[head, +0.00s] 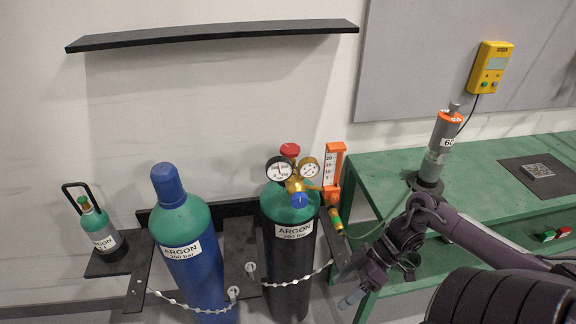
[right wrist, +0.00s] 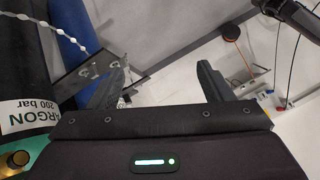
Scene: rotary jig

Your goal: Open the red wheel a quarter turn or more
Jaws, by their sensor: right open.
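The red wheel (head: 290,150) sits on top of the black argon cylinder (head: 283,262), above a brass regulator (head: 298,185) with two gauges. A blue knob (head: 300,200) is on the regulator's front. My right gripper (head: 352,298) is low and to the right of the cylinder, well below the wheel and apart from it. In the right wrist view its two fingers (right wrist: 160,88) are spread with nothing between them. That view shows the black cylinder with its label (right wrist: 28,115) at the left; the red wheel is outside it. My left gripper is not in view.
A blue argon cylinder (head: 192,270) and a small cylinder (head: 100,232) stand to the left. Chains (head: 190,308) run across the front of the large cylinders. A green bench (head: 385,172) stands at the right, with a hose from the orange flowmeter (head: 332,172) near it. A shelf (head: 215,36) hangs above.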

